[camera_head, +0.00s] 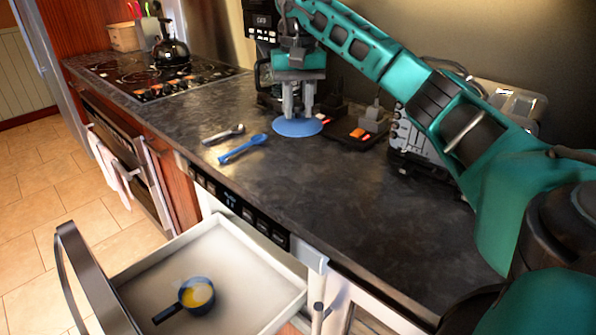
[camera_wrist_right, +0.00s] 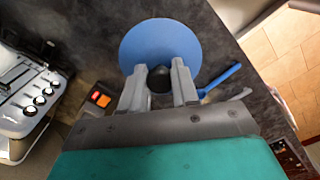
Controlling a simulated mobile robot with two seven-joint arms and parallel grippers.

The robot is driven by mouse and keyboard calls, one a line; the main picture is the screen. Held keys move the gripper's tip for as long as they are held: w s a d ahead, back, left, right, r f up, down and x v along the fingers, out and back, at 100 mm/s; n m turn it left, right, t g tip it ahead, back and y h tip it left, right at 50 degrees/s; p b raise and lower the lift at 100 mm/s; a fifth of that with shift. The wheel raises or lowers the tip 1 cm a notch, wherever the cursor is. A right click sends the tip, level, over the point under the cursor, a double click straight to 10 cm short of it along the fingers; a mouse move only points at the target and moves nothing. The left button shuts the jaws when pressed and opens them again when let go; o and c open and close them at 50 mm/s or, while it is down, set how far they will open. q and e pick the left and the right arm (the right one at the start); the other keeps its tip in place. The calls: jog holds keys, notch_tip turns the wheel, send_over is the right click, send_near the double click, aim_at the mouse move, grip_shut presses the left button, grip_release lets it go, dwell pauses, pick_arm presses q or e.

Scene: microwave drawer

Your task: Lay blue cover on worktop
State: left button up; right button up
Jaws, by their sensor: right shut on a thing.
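The blue cover (camera_head: 298,127) is a flat round disc at the worktop (camera_head: 330,195), below my right gripper (camera_head: 298,104). In the right wrist view the blue cover (camera_wrist_right: 158,45) has a dark round knob (camera_wrist_right: 160,78), and my right gripper (camera_wrist_right: 159,90) is shut on that knob. The disc looks level and close to the worktop; I cannot tell whether it touches. My left gripper is not in view.
A blue spoon (camera_head: 242,149) and a grey utensil (camera_head: 223,134) lie left of the cover. A dark tray (camera_head: 352,140) with orange items and a toaster (camera_head: 420,140) are to the right. A coffee machine stands behind. An open drawer (camera_head: 245,255) below holds a blue pan (camera_head: 197,296).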

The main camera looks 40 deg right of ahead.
notch_tip(320, 180, down, 14)
jog(key=shift+r+b, duration=0.1)
jog(key=shift+b, duration=0.25)
jog(key=o, duration=1)
notch_tip(320, 180, up, 12)
jog(key=shift+p, duration=0.35)
dwell(0.3)
